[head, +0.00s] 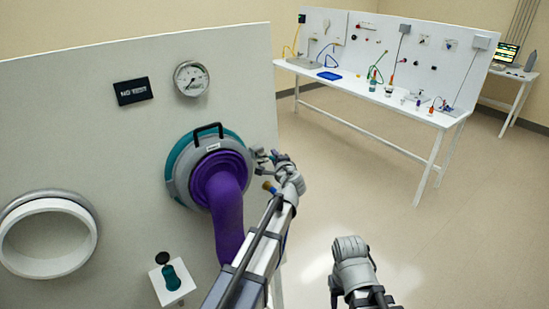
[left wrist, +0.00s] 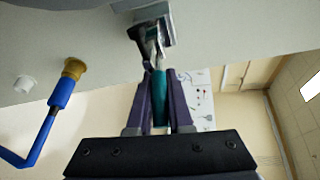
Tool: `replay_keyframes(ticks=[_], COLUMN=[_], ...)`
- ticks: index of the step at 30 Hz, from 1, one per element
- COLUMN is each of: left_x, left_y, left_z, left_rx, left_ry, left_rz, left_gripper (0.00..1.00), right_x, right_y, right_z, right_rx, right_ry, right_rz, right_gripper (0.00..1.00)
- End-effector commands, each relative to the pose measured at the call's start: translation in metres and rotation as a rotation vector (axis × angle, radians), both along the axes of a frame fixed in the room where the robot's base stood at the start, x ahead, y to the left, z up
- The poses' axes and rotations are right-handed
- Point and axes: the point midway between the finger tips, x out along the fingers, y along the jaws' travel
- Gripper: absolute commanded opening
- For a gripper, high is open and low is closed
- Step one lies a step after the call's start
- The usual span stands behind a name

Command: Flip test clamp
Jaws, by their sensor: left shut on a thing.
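The test clamp (left wrist: 150,38) is a metal toggle clamp with a teal handle (left wrist: 158,95), fixed to the panel in the left wrist view. My left gripper (left wrist: 158,115) is shut on the teal handle, with a dark finger on each side. In the head view my left gripper (head: 266,158) is at the panel's right edge, beside the round port (head: 178,180) with the purple glove; the clamp is too small there to make out clearly. My right gripper (head: 352,255) is low in the head view, apart from the panel; its fingers cannot be made out.
A blue hose with a brass fitting (left wrist: 72,70) is close to the left gripper. The panel (head: 90,130) also carries a gauge (head: 191,79), an empty white port ring (head: 48,238) and a small teal-knobbed box (head: 172,280). A long bench (head: 350,84) stands behind clear floor.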

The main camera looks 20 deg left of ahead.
Motion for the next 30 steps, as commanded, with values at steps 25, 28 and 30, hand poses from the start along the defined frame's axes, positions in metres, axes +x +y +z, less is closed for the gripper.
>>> replay_keyframes(ticks=[25, 28, 30], left_x=[0.017, 0.018, 0.019], left_y=[0.001, 0.003, 0.004], left_z=[-0.003, -0.003, -0.003], left_rx=[0.029, 0.033, 0.035], left_ry=[0.042, 0.048, 0.052], left_rz=[0.432, 0.494, 0.53], left_gripper=[0.0, 0.0, 0.0], right_x=[0.0, 0.0, 0.0], right_y=[0.0, 0.0, 0.0], right_z=[0.0, -0.001, -0.001], right_rx=[0.0, 0.0, 0.0], right_ry=[0.0, 0.0, 0.0], right_rz=[0.0, 0.0, 0.0], right_gripper=[0.5, 0.5, 0.5])
